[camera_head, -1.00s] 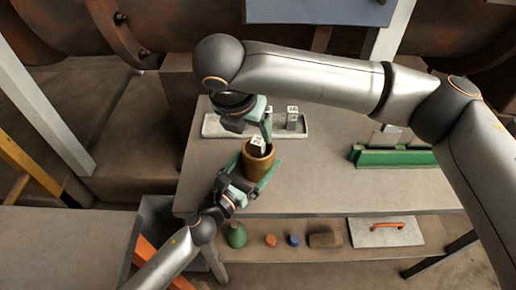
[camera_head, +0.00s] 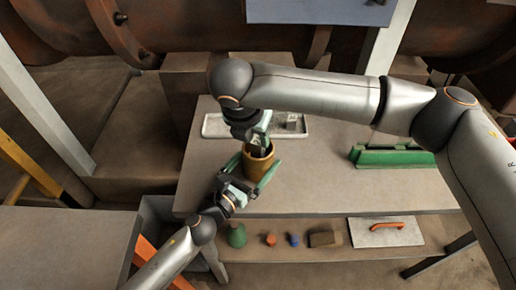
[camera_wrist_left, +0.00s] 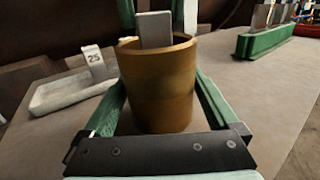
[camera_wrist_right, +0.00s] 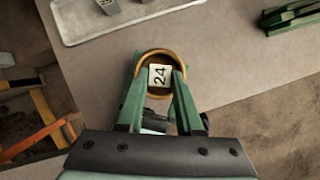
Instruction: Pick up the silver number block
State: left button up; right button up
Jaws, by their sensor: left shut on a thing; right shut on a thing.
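A grey block with a white label reading 24 (camera_wrist_right: 159,76) stands partly inside the round brown hollow brick. Its plain grey side rises above the rim in the left wrist view (camera_wrist_left: 154,29). My right gripper (camera_head: 262,130) is over the opening, shut on this block; its fingers reach down to it in the right wrist view (camera_wrist_right: 160,72). My left gripper (camera_wrist_left: 160,95) is shut around the outside of the hollow brick (camera_wrist_left: 158,85); the brick also shows in the head view (camera_head: 257,165). I cannot tell whether the block touches the brick's bottom.
A pale tray (camera_head: 215,126) behind holds another grey block (camera_head: 291,121), labelled 25 in the left wrist view (camera_wrist_left: 94,58). A green rack (camera_head: 392,158) stands to the right. A lower shelf (camera_head: 285,256) holds small items. The table's middle is clear.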

grip_shut()
dwell(0.8)
